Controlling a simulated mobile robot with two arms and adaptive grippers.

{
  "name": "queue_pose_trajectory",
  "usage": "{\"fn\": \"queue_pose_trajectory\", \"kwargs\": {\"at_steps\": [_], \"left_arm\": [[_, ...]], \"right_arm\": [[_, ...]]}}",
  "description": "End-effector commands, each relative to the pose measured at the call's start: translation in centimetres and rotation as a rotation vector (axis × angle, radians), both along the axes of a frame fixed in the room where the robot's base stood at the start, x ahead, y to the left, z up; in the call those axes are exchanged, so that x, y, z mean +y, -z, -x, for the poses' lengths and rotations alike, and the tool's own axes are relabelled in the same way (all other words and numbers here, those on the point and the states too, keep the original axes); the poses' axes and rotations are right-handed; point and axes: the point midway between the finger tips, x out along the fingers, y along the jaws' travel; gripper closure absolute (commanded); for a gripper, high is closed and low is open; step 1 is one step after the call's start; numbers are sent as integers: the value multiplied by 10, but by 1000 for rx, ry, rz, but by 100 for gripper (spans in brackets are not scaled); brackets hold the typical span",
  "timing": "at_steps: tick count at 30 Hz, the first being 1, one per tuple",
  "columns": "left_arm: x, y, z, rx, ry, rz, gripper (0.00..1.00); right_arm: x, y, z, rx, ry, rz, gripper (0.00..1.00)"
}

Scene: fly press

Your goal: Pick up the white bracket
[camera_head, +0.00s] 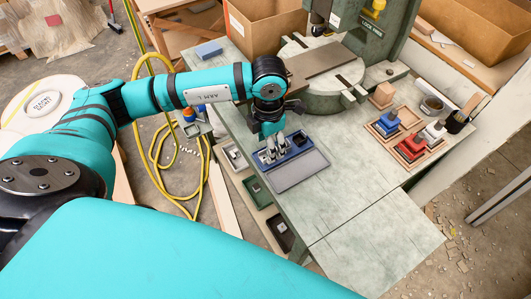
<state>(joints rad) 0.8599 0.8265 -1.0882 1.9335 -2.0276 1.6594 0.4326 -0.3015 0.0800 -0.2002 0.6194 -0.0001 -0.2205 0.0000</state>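The white bracket (435,131) seems to be the small white piece on the right side of the press table, in a wooden tray. A red piece (411,147) sits in front of it and a blue piece (388,121) to its left, each in a wooden tray. My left arm reaches in from the left, and its gripper (272,150) points down over a blue holder (301,147) near the table's left edge, well left of the white bracket. The fingers are small and blend with the holder, so their opening is unclear. My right gripper is not in view.
A green-grey press (363,35) with a round bed (325,95) stands at the back. A grey pad (300,172) lies before the blue holder. A dark cup (455,121) stands right of the trays. Small bins (257,192) sit beside the table. The front tabletop is clear.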

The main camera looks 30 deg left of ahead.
Motion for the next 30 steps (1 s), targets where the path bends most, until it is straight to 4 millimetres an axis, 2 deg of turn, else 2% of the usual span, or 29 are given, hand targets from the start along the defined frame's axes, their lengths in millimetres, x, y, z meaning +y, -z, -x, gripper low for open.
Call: {"fn": "queue_pose_trajectory", "kwargs": {"at_steps": [2, 6, 15, 27, 30], "left_arm": [[-1, 10, -1, 4, -2, 0, 44], [-1, 28, -1, 3, -1, 1, 44], [-1, 33, -2, -1, 0, 1, 46], [-1, 32, -2, 0, -1, 0, 98], [-1, 32, -2, -1, -1, 1, 100]], "right_arm": [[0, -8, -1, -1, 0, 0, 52], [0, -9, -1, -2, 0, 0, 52], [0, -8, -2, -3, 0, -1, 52], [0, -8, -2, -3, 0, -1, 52], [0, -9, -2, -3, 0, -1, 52]]}}
